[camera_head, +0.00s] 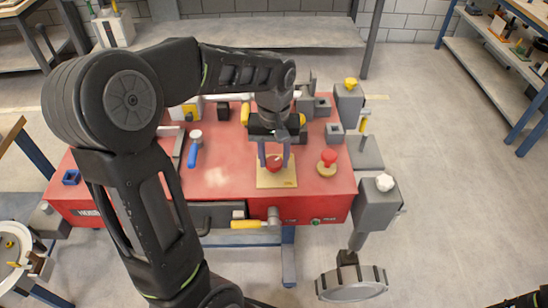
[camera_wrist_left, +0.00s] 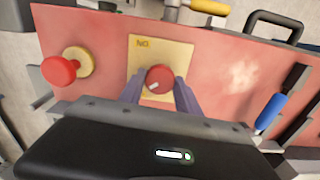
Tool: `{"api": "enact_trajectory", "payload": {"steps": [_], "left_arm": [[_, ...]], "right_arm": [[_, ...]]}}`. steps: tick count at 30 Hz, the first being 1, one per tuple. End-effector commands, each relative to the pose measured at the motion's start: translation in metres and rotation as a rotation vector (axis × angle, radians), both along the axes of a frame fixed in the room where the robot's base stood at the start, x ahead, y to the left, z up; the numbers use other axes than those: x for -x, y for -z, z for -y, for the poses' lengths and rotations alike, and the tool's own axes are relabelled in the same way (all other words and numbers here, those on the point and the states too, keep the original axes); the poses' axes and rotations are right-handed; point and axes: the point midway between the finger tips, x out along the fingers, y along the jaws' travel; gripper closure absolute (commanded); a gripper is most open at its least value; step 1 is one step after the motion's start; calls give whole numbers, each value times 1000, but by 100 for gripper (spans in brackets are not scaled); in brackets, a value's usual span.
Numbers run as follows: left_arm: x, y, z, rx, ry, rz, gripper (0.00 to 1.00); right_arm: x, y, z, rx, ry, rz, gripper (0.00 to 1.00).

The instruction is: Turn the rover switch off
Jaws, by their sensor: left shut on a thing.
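The likely rover switch is a round red knob (camera_head: 274,162) on a square yellow plate (camera_head: 276,181), set on the red bench top (camera_head: 218,180). In the left wrist view the red knob (camera_wrist_left: 159,79) shows a white mark on its lower left, and the plate (camera_wrist_left: 146,47) bears a small label that I cannot read surely. My left gripper (camera_head: 274,161) comes down from above and is shut on the knob, one finger on each side. Its fingers also show in the left wrist view (camera_wrist_left: 158,88). My right gripper is not in view.
A red mushroom button (camera_head: 328,157) stands right of the plate. A blue-handled tool (camera_head: 193,154) lies to the left. A yellow-handled valve (camera_head: 250,224) sticks out at the front edge. Grey blocks (camera_head: 334,132) stand at the right.

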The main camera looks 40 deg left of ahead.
Motion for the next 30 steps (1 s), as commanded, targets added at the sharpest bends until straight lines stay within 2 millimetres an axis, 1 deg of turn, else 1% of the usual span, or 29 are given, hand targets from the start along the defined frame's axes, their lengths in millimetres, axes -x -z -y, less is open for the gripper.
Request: {"api": "enact_trajectory", "payload": {"steps": [7, 20, 21, 28, 30], "left_arm": [[-1, -1, 0, 0, -74, 2, 100], [-1, -1, 0, 0, -86, 2, 100], [-1, -1, 0, 0, -86, 2, 58], [0, 0, 0, -1, -85, 1, 39], [0, 0, 0, -1, -84, 1, 39]], "right_arm": [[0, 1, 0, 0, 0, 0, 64], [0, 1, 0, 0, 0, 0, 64], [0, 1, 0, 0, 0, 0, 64], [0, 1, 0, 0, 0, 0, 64], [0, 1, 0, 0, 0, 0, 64]]}}
